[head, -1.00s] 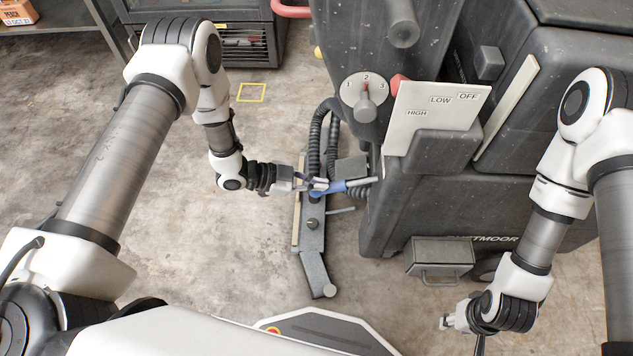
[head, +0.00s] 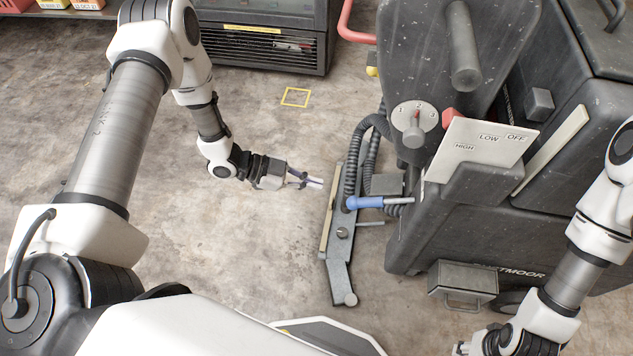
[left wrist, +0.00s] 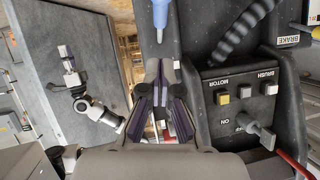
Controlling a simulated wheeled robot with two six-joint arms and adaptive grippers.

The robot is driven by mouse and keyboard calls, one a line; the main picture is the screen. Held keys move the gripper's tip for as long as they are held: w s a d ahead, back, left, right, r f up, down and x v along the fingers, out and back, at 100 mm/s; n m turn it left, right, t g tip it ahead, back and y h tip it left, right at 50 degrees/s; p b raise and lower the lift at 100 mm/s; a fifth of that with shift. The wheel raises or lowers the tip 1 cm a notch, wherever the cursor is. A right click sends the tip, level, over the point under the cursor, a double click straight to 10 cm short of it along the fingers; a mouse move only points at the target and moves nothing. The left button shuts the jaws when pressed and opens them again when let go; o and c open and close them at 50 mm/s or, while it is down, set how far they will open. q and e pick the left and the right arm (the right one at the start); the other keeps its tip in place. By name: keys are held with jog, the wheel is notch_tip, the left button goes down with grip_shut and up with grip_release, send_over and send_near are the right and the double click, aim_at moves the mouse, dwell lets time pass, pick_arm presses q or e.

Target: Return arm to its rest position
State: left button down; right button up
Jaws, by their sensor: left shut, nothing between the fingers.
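My left gripper (head: 304,181) is shut and empty. It hangs over the concrete floor, left of the dark grey cleaning machine (head: 400,240). A blue-handled lever (head: 366,202) sticks out from the machine, a short gap to the right of the fingertips. In the left wrist view the gripper's dark fingers (left wrist: 160,105) point toward the blue handle (left wrist: 160,12), apart from it. My right arm comes in at the right edge of the head view; its gripper (head: 462,349) is cut off at the bottom edge, and its fingers cannot be made out.
The machine carries a dial (head: 413,124) marked 1, 2, 3 and a plate (head: 483,150) reading HIGH, LOW, OFF. A grey metal bar assembly (head: 338,265) with hoses stands beside it. A dark cabinet (head: 262,40) stands at the back. The floor left of the gripper is clear.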

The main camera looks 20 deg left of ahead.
pick_arm(q)
jog(key=s+d+f+n+y, duration=0.4)
jog(key=s+d+n, duration=0.1)
jog(key=s+n, duration=0.15)
jog(key=s+a+f+n+g+y, duration=0.1)
jog(key=s+a+n+g+y, duration=0.1)
jog(key=s+a+n+y, duration=0.45)
jog(key=s+a+f+n+g+y, duration=0.2)
jog(key=s+a+n+g, duration=0.15)
jog(key=s, duration=0.55)
notch_tip(320, 180, up, 15)
jog(key=p, duration=1.4)
jog(key=shift+a+t, duration=0.35)
jog(key=shift+t, duration=0.1)
